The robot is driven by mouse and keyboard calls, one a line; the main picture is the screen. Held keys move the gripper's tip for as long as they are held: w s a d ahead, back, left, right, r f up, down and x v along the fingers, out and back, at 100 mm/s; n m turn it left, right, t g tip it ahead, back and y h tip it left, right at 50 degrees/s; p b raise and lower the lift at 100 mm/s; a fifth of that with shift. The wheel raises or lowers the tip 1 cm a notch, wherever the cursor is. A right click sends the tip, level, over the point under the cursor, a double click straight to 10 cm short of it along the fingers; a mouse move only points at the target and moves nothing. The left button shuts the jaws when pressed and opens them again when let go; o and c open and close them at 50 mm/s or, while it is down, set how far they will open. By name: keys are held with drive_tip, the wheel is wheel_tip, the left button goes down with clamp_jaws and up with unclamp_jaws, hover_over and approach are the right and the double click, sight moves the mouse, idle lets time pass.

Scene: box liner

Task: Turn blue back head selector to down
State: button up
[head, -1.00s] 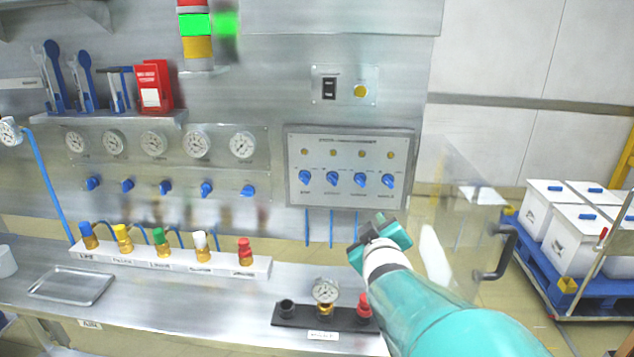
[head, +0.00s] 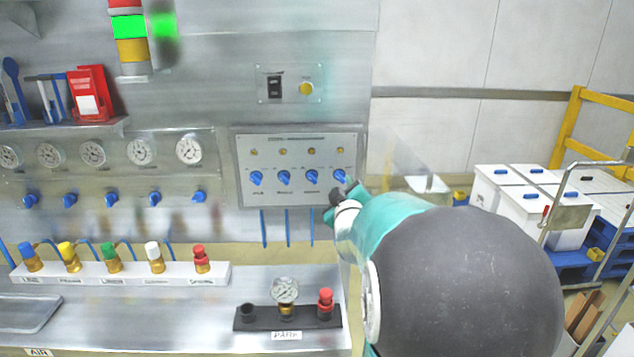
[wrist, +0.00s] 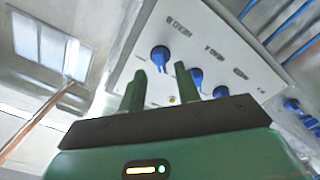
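The grey selector panel (head: 244,200) on the wall carries a row of blue selectors. The rightmost one (head: 339,176) has a tilted handle. It appears to be the large blue knob (wrist: 160,56) in the wrist view, beside a label that seems to read "HEAD B". My gripper (head: 342,191) is just below and in front of this selector in the head view. In the wrist view its two green fingers (wrist: 161,84) are apart with nothing between them. The knob shows just beyond the gap between the fingertips, and I see no clear contact.
Other blue selectors (head: 311,177) sit close to the left on the same panel. Blue hoses (head: 288,228) hang below it. A clear panel (head: 405,165) stands out to the right of the selectors. A gauge block (head: 270,319) stands on the bench below.

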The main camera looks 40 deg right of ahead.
sight(340, 179)
drive_tip(key=shift+x, duration=1.7)
clamp_jaws()
